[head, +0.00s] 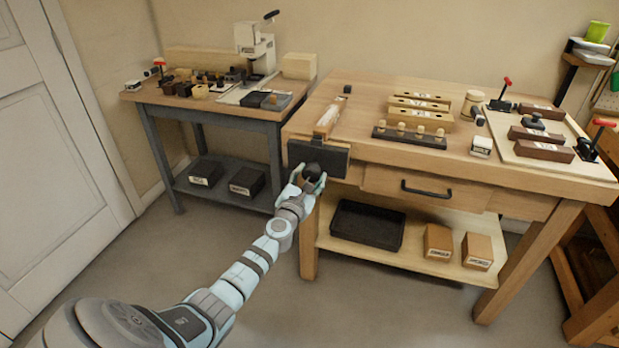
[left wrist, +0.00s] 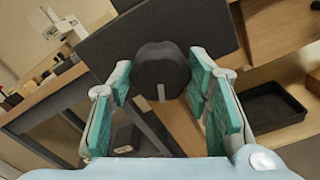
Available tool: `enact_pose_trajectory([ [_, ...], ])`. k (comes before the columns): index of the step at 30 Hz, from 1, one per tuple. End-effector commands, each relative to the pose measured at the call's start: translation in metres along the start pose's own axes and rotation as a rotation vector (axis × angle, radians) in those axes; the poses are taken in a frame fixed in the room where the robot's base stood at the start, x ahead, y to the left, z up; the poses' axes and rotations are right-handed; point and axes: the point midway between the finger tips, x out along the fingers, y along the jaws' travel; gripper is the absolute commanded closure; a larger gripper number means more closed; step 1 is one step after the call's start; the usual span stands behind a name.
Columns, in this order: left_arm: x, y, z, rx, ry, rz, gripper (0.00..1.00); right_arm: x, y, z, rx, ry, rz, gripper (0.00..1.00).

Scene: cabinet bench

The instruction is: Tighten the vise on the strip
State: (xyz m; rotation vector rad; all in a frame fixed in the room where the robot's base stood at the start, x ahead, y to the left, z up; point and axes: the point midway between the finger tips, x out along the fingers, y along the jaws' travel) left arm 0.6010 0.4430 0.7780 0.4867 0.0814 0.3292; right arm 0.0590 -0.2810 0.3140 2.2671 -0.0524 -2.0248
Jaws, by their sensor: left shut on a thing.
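The vise is on the left end of the front edge of the right-hand workbench. Its dark rectangular jaw plate (head: 330,158) faces me, with a round black knob (head: 312,171) in front. In the left wrist view the knob (left wrist: 161,72) has a pale mark on its face. My left gripper (head: 309,180) is shut on the knob, with a finger on each side of it. A pale wooden strip (head: 327,119) with a white label lies on the bench top behind the jaw plate. Whether the jaw touches the strip cannot be told. My right gripper is out of view.
A row of pegs in a dark block (head: 409,136) and labelled wooden bars (head: 420,112) sit right of the strip. A drawer (head: 452,189) is under the bench top, above a shelf with a black tray (head: 367,223). A grey side table (head: 217,108) stands at left.

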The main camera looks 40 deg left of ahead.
Motion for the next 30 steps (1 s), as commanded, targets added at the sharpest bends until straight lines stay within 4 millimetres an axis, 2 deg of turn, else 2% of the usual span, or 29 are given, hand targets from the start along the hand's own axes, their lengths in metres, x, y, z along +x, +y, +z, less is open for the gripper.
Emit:
enact_pose_trajectory([
  [26,-0.0002,-0.0017,-0.0013,0.179,0.002,-0.004,0.80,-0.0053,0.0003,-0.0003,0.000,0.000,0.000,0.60],
  [27,-0.0002,-0.0017,-0.0014,0.178,0.002,-0.004,0.49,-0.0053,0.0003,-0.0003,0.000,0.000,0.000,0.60],
  [29,-0.0002,-0.0014,-0.0013,0.178,0.002,-0.004,0.39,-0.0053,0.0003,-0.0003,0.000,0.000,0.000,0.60],
  [30,-0.0002,-0.0011,-0.0013,0.178,0.002,-0.003,0.38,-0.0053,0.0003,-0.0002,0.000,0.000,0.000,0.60],
])
